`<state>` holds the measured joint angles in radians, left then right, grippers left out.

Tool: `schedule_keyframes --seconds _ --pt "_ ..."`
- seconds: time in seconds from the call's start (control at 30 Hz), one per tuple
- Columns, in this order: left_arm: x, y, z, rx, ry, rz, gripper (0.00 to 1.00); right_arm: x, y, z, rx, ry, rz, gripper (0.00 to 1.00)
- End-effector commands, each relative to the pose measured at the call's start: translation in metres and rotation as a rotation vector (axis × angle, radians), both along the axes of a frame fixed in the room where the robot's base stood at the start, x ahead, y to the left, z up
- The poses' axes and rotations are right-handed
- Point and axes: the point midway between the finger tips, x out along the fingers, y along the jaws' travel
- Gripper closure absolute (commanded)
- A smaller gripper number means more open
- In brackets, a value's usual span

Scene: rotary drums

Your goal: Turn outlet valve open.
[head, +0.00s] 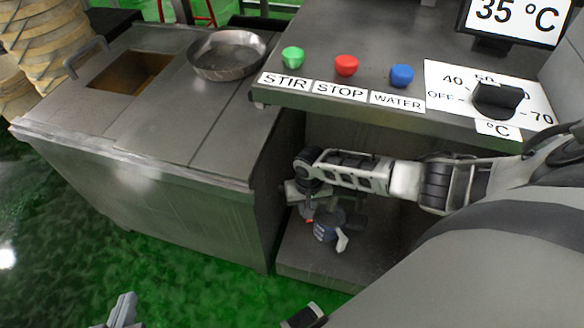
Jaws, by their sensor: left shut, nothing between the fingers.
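A small red piece (308,220) and dark fittings show close beside the gripper. I cannot tell whether these belong to the outlet valve or to my gripper, nor whether they touch. No outlet valve can be made out clearly, and its setting cannot be read.
The control panel (272,96) above the arm carries a green button (292,57), a red button (346,65), a blue button (401,75) and a black temperature knob (498,97). A metal cabinet (150,200) with a round pan (227,72) stands left. Green floor (130,265) lies before it.

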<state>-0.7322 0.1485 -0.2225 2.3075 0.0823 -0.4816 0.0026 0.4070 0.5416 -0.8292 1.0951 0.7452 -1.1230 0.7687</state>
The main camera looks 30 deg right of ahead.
Motion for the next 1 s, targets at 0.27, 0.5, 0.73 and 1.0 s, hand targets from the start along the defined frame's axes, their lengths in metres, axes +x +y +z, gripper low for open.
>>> schedule_keyframes --seconds 0.27,0.5,0.73,1.0 --pt "0.001 0.000 0.006 -0.002 0.017 0.004 1.00 -0.013 -0.028 0.001 0.001 0.005 0.214 1.00" --pt "0.001 0.000 0.005 -0.002 0.019 0.004 1.00 -0.014 -0.042 0.000 0.002 0.004 0.393 1.00" --pt "0.001 0.000 0.004 -0.002 0.019 0.004 1.00 -0.013 -0.051 0.000 0.002 0.004 0.503 1.00" --pt "0.001 0.000 0.004 -0.002 0.019 0.004 1.00 -0.012 -0.055 0.000 0.001 0.004 0.556 1.00"
